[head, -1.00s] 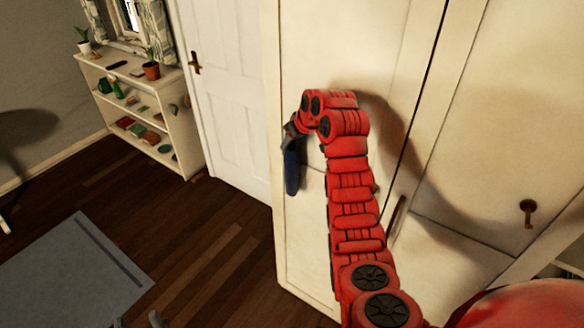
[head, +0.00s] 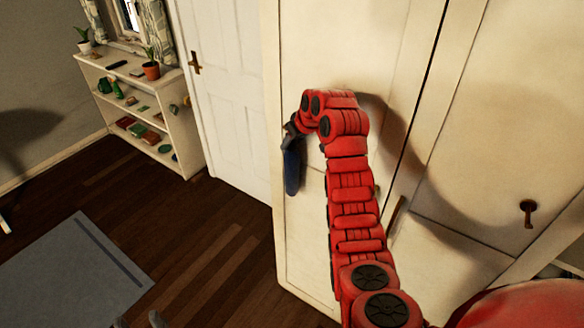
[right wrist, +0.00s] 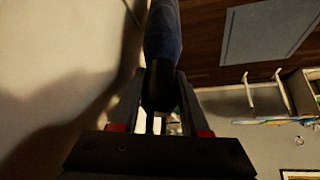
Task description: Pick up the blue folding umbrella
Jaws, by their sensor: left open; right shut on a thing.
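The blue folding umbrella (head: 292,172) hangs down from my right gripper (head: 291,128), in front of the cream wardrobe's left edge in the head view. In the right wrist view, the umbrella (right wrist: 163,35) points away from the camera, with its dark end between the two fingers of the right gripper (right wrist: 160,88). The right gripper is shut on that dark end. Only the tips of my left gripper (head: 137,321) show at the bottom edge of the head view. They are apart, with nothing seen between them.
The cream wardrobe (head: 310,235) with handles stands close beside and behind my right arm. A white door (head: 225,100) is left of it. A white shelf (head: 185,150) with plants and small items stands further left. A grey rug (head: 75,265) lies on the open dark wooden floor (head: 210,245).

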